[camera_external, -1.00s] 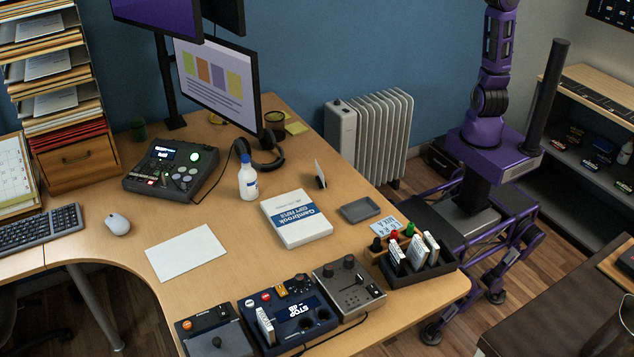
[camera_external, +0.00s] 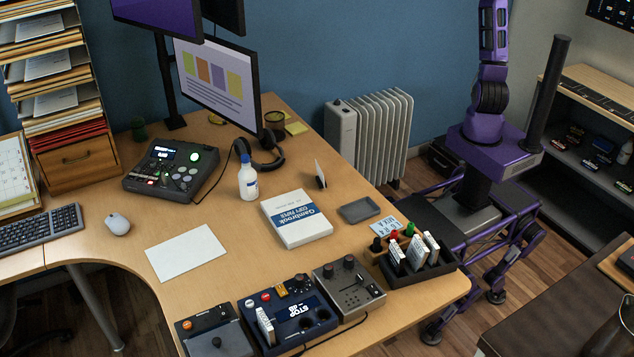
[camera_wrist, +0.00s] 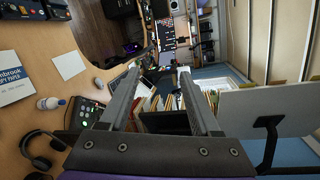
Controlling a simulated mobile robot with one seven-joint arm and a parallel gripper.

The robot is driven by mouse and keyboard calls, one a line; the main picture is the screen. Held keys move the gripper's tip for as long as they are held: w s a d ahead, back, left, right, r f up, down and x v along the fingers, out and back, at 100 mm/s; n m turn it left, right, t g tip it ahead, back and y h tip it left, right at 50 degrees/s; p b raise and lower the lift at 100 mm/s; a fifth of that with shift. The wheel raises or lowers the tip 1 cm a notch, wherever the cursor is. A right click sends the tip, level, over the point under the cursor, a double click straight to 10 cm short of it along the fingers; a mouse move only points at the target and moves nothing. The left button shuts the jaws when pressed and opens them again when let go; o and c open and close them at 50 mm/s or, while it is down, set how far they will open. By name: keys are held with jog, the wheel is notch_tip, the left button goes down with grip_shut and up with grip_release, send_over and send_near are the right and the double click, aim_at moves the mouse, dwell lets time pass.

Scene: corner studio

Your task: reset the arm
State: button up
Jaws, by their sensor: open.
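My gripper (camera_wrist: 158,98) shows in the wrist view with its two long fingers wide apart and nothing between them. It is high above the desk and looks over the desk and the paper stacks. In the external view my purple arm rises at the right, beyond the desk's far right edge, and runs out of the top of the picture. The gripper itself is not visible there.
Monitors (camera_external: 217,85) and a paper stack (camera_external: 50,95) stand at the left. A radiator (camera_external: 375,132) stands by the wall.

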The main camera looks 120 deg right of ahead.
jog(key=s+a+f+n+g+y+p, duration=0.1)
jog(key=s+a+f+n+g, duration=0.2)
jog(key=s+a+f+n, duration=0.5)
jog(key=s+a+f+n+g+p, duration=0.1)
jog(key=s+a+f+n+g, duration=0.35)
jog(key=s+f, duration=0.6)
jog(key=s+f+n+g+h, duration=0.1)
jog(key=s+f+n+h, duration=0.1)
jog(key=f, duration=0.6)
jog(key=s+a+f+n+g+h+b, duration=0.1)
jog(key=s+f+n, duration=0.4)
jog(key=f, duration=0.3)
jog(key=shift+s+a+g+h, duration=0.15)
jog(key=shift+s+g+h, duration=0.25)
jog(key=shift+s, duration=0.1)
notch_tip(320, 180, down, 2)
jog(key=shift+f+b, duration=0.15)
jog(key=shift+b, duration=1.05)
